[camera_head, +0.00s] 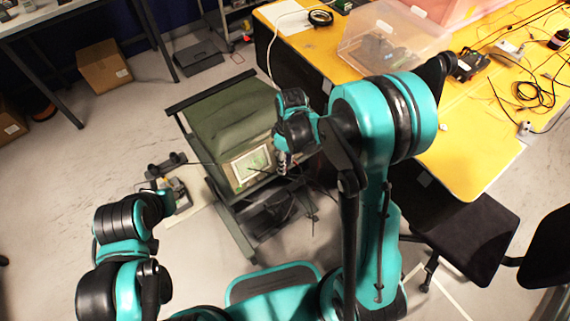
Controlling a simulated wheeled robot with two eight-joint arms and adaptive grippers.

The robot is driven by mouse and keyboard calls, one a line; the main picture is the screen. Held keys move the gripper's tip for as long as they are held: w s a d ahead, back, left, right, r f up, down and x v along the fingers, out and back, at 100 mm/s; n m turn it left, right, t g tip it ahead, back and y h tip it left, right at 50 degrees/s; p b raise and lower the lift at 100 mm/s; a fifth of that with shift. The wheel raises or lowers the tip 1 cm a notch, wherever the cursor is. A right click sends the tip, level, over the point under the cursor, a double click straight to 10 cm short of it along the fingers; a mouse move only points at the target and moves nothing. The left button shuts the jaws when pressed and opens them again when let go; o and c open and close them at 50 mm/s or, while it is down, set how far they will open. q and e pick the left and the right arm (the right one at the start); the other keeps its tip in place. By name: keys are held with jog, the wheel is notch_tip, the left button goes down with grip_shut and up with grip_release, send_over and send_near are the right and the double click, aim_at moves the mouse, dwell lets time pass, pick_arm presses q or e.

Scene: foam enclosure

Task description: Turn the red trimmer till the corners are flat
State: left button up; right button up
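A pale-framed panel with a greenish face (250,165) sits at the front edge of the green padded stand (222,112). The red trimmer cannot be made out; it is too small or hidden. My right gripper (284,163) points down at the right side of the panel, close to it or over its edge. Whether it touches anything, and how its fingers stand, is too small to tell. My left gripper (172,192) is left of the stand and apart from the panel. Its fingers blend with grey parts behind them, so their state is unclear.
A yellow table (465,165) fills the right side, with a clear bin (393,45), a black cable coil (535,93) and small devices. A black chair (468,238) stands at lower right. A cardboard box (103,66) is on the floor. The floor at left is mostly free.

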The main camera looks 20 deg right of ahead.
jog(key=shift+f, duration=0.2)
grip_shut()
jog(key=shift+f+n+g+b, duration=0.1)
jog(key=shift+n+g+b, duration=0.25)
jog(key=shift+n, duration=0.55)
jog(key=shift+n+y+b, duration=0.3)
jog(key=shift+n, duration=0.9)
